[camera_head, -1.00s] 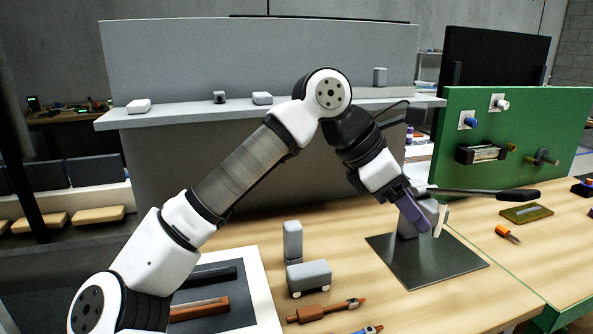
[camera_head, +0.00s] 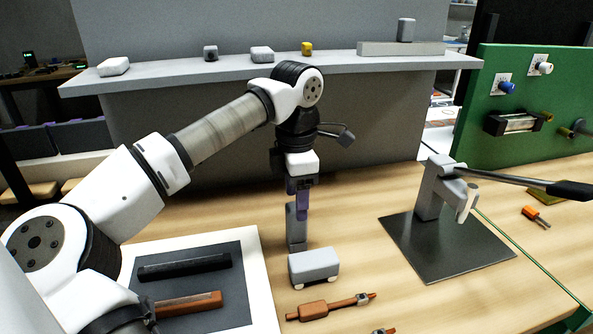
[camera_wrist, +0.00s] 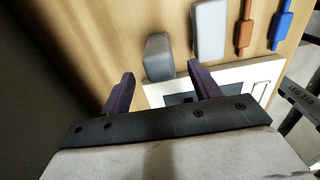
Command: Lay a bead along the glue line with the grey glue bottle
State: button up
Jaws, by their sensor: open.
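A grey upright rounded block (camera_head: 297,230), possibly the glue bottle, stands on the wooden table; no nozzle or label shows. My gripper (camera_head: 300,203) points down just above and in front of its top in the head view, its purple fingers overlapping it. In the wrist view my gripper (camera_wrist: 160,74) is open, and the grey block (camera_wrist: 158,58) shows beyond and between the fingertips, with no grip on it. A white-bordered board (camera_head: 262,300) lies to the left, with a dark panel. I cannot make out the glue line for certain.
A lighter grey block with pale feet (camera_head: 314,267) stands close in front of the grey block. A brown tool (camera_head: 330,306) lies nearer. Black (camera_head: 184,265) and orange-brown (camera_head: 188,304) bars lie on the board. A lever press (camera_head: 433,190) stands right on a dark plate (camera_head: 447,245).

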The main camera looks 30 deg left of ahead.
aim_at(296, 221)
notch_tip(296, 221, down, 7)
jog(key=shift+f, duration=0.2)
dwell(0.3)
jog(key=c, duration=1)
jog(key=o, duration=0.6)
jog(key=shift+o, duration=0.2)
jog(key=shift+r+p, duration=0.2)
jog(key=shift+p, duration=0.2)
jog(key=shift+r+p, duration=0.6)
jog(key=shift+r, duration=0.5)
jog(key=c, duration=0.8)
